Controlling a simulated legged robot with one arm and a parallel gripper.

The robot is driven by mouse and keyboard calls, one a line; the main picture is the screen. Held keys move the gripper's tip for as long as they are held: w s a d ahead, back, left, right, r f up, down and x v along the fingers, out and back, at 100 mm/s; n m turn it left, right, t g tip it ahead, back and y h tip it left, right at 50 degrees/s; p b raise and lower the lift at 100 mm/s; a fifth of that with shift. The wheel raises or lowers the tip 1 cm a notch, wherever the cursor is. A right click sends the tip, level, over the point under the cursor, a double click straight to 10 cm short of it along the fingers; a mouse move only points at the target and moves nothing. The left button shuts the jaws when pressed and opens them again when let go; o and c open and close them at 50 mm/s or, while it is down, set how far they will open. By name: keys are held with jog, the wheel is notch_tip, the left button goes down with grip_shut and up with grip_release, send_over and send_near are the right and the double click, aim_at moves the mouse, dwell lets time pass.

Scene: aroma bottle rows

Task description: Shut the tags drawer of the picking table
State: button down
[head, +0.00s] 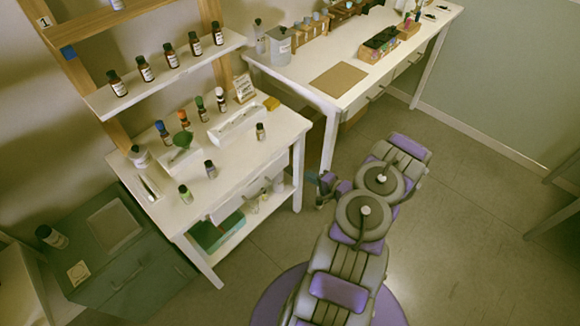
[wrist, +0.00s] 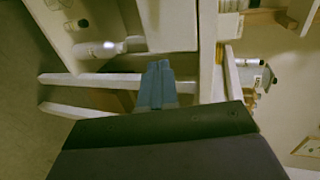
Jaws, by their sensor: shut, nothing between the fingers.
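The picking table appears to be the white bench (head: 236,160) at left centre in the head view, with bottles on its top. Under its front edge is a pale drawer front (head: 232,205); I cannot read a tags label or tell how far it is out.
The lower shelf holds a green box (head: 215,230) and white bottles, one also in the wrist view (wrist: 100,48). A second white table (head: 345,55) with drawers stands behind. A grey-green cabinet (head: 125,265) is at lower left. Floor (head: 470,210) at right is clear.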

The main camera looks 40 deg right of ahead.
aim_at(284, 163)
jog(key=b+x, duration=0.1)
jog(key=x, duration=0.2)
jog(key=b+x, duration=0.1)
jog(key=x, duration=0.2)
jog(key=b+x, duration=0.1)
jog(key=x, duration=0.3)
jog(key=shift+d+r, duration=0.1)
jog(key=shift+d, duration=0.2)
jog(key=shift+w+a+r, duration=0.2)
jog(key=shift+w+a, duration=0.1)
jog(key=shift+w, duration=0.35)
jog(key=shift+w+a+r, duration=0.1)
jog(key=shift+a, duration=0.2)
jog(key=shift+d, duration=0.1)
